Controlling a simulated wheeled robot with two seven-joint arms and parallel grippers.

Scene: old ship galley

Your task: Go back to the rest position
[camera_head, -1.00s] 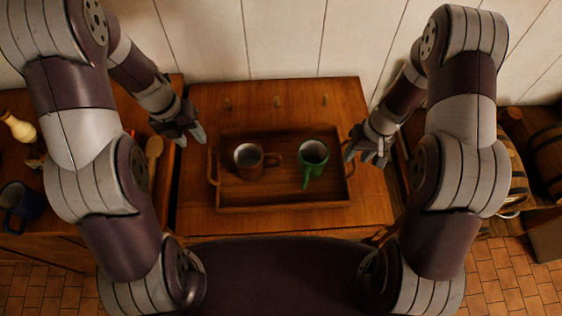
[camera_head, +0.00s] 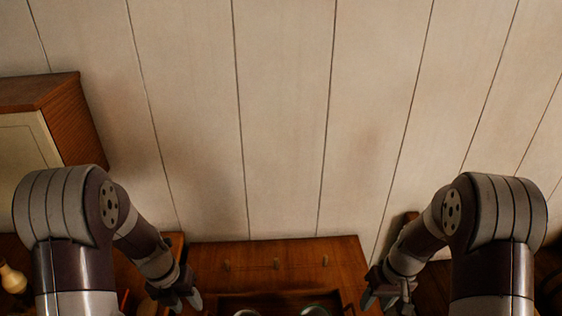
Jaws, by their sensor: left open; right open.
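My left gripper (camera_head: 180,297) is at the lower left, open and empty, near the left edge of the wooden table (camera_head: 215,258). My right gripper (camera_head: 384,296) is at the lower right, open and empty, near the table's right edge. Between them a wooden tray (camera_head: 270,295) shows only its far part at the bottom edge. The rims of two mugs, the left one (camera_head: 247,312) and the right one (camera_head: 315,310), just show there. The rest of the tray and mugs is cut off below the picture.
A pale planked wall (camera_head: 285,120) fills most of the view behind the table. A wooden cabinet (camera_head: 60,115) hangs at the left. A pale bottle-shaped object (camera_head: 12,279) stands on the left counter. The table's back strip with several small pegs is otherwise bare.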

